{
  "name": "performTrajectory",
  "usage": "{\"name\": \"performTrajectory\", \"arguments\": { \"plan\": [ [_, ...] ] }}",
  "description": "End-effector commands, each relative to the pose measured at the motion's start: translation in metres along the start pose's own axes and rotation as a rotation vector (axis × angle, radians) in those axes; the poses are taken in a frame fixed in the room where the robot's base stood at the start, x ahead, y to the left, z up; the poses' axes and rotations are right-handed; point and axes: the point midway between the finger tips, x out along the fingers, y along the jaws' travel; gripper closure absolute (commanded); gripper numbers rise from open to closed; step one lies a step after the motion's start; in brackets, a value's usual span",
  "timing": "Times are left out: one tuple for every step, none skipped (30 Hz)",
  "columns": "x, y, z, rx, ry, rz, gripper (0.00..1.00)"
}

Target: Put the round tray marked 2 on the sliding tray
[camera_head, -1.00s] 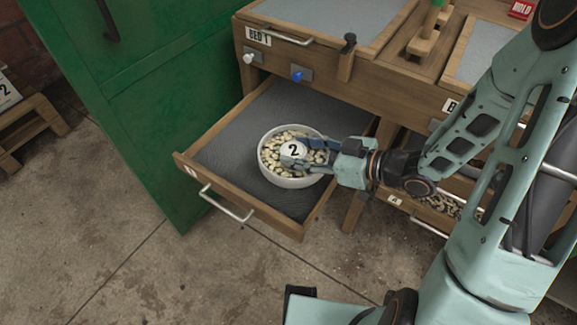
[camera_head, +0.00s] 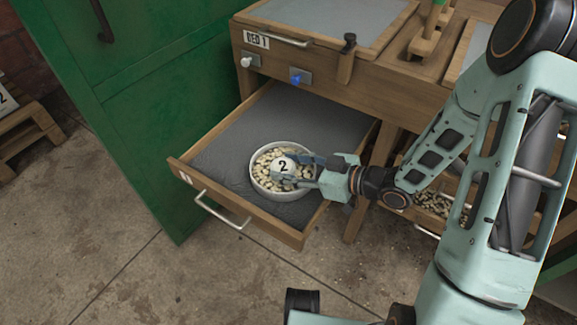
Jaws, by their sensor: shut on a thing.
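The round tray (camera_head: 288,196) is a white, bowl-like dish filled with pale beans. A white round knob marked 2 (camera_head: 283,165) stands at its middle. The round tray is over the dark grey bed of the pulled-out sliding tray (camera_head: 225,149), in its front right part. I cannot tell whether its base touches the bed. My gripper (camera_head: 291,170) reaches in from the right, shut on the round tray's knob. The fingers partly cover the knob and the beans on the right.
The sliding tray has a wooden rim and a metal front handle (camera_head: 222,211). It sits under the wooden bench marked BED 1 (camera_head: 256,40). A green cabinet (camera_head: 150,120) stands close on the left. Another bean-filled drawer (camera_head: 435,203) lies right, behind my arm.

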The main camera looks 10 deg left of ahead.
Motion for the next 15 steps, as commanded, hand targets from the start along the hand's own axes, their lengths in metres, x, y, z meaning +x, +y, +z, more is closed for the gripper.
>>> {"name": "performTrajectory", "arguments": {
  "plan": [
    [0.0002,0.0001,0.0008,0.0,0.0,0.0,0.52],
    [0.0002,0.0001,0.0006,0.0,0.0,0.0,0.49],
    [0.0001,0.0001,0.0006,0.0,0.0,0.0,0.45],
    [0.0001,0.0001,0.0006,0.0,0.0,0.0,0.41],
    [0.0001,0.0001,0.0005,0.0,0.0,0.0,0.38],
    [0.0001,0.0001,0.0005,0.0,0.0,0.0,0.38],
    [0.0001,0.0001,0.0005,0.0,0.0,0.0,0.38],
    [0.0001,0.0001,0.0005,0.0,0.0,0.0,0.38],
    [0.0,0.0001,0.0005,0.0,0.0,0.0,0.38],
    [0.0,0.0001,0.0005,0.0,0.0,0.0,0.38],
    [0.0,0.0001,0.0005,0.0,0.0,0.0,0.38],
    [0.0,0.0001,0.0004,0.0,0.0,0.0,0.38],
    [-0.0002,0.0001,-0.0001,0.0,0.0,0.0,0.38],
    [-0.0005,0.0001,-0.0011,0.0,0.0,0.0,0.38],
    [-0.0013,0.0002,-0.0032,0.0,0.0,0.0,0.38]
  ]
}}
